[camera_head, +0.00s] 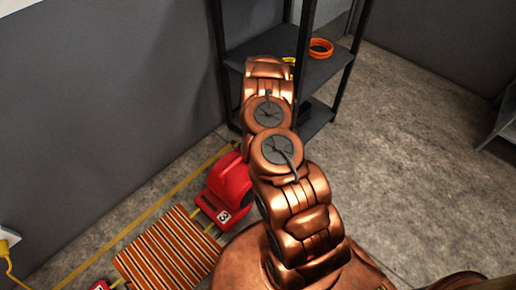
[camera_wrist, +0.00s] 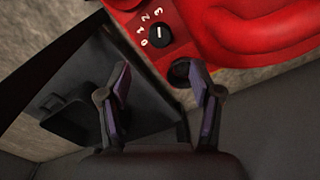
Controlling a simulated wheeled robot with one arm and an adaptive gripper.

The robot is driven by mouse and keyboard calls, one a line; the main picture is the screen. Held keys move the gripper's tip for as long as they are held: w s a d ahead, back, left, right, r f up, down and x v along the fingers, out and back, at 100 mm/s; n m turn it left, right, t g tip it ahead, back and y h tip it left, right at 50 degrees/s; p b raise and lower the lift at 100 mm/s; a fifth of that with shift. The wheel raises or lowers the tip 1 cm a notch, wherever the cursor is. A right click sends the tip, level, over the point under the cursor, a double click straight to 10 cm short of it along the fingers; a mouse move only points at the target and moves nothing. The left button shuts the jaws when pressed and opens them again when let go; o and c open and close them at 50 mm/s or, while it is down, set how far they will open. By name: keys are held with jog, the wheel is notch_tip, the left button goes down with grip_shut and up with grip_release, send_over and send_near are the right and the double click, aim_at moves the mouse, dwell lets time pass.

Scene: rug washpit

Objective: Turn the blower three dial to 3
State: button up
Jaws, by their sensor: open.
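The red blower (camera_head: 232,182) with a "3" label stands on the floor by the wall in the head view. Its red housing (camera_wrist: 205,25) fills the upper right of the wrist view. The black dial (camera_wrist: 159,34) has a short white mark and the numbers 0, 1, 2 and 3 around its left and upper side. I cannot tell for sure which number the mark points to. My gripper (camera_wrist: 165,77) is open and empty, its fingers below the dial in the picture and not around it. In the head view my arm hides the gripper.
A dark shelf unit (camera_head: 319,70) with an orange coil (camera_head: 321,48) stands behind my arm. A striped rug (camera_head: 165,250) lies left of the blower. Part of another red thing (camera_head: 101,286) shows at the bottom edge. The concrete floor at right is mostly clear.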

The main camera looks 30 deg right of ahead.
jog(key=shift+r, duration=1.05)
jog(key=s+a+r+n+y, duration=0.1)
jog(key=s+a+r, duration=0.2)
jog(key=a+r, duration=0.8)
jog(key=s+a+r+n+y, duration=0.15)
jog(key=a+r, duration=0.55)
jog(key=r, duration=0.9)
jog(key=s+a+r+n+g+h, duration=0.1)
jog(key=s+a+r, duration=0.2)
jog(key=s+r, duration=0.4)
jog(key=s+a+r+g+h, duration=0.1)
jog(key=s+a+r, duration=0.1)
jog(key=s+r, duration=0.75)
jog(key=s, duration=1.6)
notch_tip(320, 180, up, 25)
jog(key=p, duration=2.4)
jog(key=shift+s+a+r, duration=0.2)
jog(key=shift+s+a, duration=0.15)
jog(key=shift+s, duration=0.1)
